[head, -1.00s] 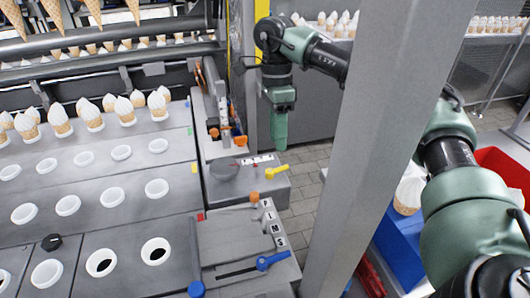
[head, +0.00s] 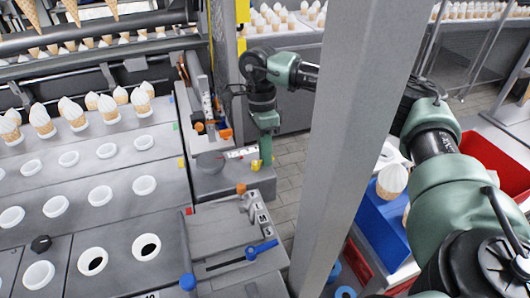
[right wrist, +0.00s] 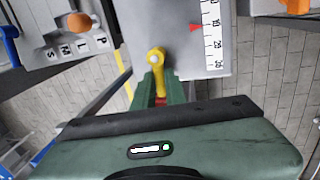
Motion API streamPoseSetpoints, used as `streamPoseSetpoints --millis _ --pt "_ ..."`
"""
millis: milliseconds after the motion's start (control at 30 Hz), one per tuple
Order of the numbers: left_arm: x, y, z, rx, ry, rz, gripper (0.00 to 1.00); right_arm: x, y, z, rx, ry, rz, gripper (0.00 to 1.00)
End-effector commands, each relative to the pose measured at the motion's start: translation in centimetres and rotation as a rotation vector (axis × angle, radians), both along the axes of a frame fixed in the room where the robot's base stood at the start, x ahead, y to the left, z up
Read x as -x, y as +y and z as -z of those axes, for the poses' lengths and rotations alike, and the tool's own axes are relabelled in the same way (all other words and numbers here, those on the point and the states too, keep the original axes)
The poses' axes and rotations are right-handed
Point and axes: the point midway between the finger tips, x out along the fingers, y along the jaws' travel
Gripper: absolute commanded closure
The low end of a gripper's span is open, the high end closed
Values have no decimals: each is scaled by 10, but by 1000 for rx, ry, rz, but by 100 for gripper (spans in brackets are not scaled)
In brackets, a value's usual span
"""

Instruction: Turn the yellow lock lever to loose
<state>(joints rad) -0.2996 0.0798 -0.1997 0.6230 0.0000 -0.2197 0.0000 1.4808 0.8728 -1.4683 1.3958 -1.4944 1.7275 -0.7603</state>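The yellow lock lever (right wrist: 155,62) sits at the edge of a grey block, beside a white scale with a red pointer (right wrist: 195,28). In the right wrist view, its round end is in front of my right gripper (right wrist: 159,88), and its arm runs back between the two green fingers. The fingers lie close along both sides of it; I cannot tell whether they press on it. In the head view my right gripper (head: 265,152) points down at the block and covers most of the lever (head: 255,166). My left gripper is not in view.
A blue lever (head: 252,254) and an orange knob (head: 241,189) stand on the nearer plate, beside lettered tiles. A grey post (head: 345,130) stands just right of the block. Several cones (head: 42,120) stand at the left. Tiled floor shows beyond the block.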

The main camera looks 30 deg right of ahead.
Motion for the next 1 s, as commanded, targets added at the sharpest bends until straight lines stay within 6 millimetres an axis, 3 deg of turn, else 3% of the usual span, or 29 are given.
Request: streamPoseSetpoints --millis 467,1000 --pt "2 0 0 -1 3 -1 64 2 0 0 -1 0 73 100" --pt "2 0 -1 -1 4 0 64 13 5 0 -2 -2 525 100"
